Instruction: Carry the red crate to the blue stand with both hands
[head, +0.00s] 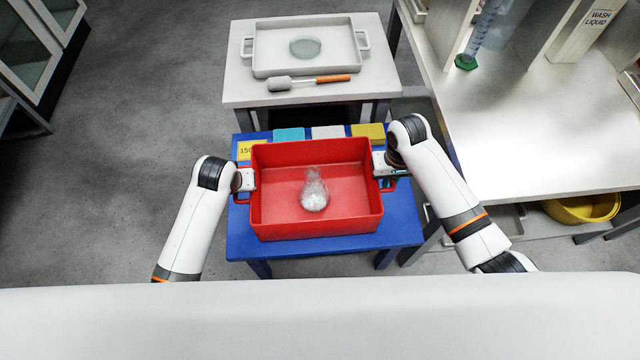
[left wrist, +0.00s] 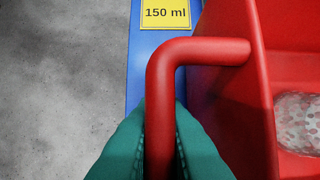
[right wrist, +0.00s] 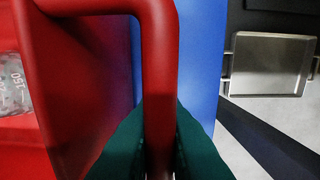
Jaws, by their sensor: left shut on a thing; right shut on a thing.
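The red crate (head: 318,224) is over the blue stand (head: 405,228), within most of its top, and looks level. I cannot tell whether its base touches the stand. My left gripper (head: 243,181) is shut on the crate's left handle, and the left wrist view shows the green fingers on either side of the red bar (left wrist: 162,85). My right gripper (head: 384,168) is shut on the right handle, whose bar (right wrist: 158,80) shows between the fingers in the right wrist view.
Yellow, teal and white labels lie along the stand's back edge, one reading 150 ml (left wrist: 166,14). Behind is a pale table (head: 240,92) with a white tray (head: 262,62) and an orange-handled tool (head: 320,79). A bench (head: 530,150) stands close on the right. Floor is clear at left.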

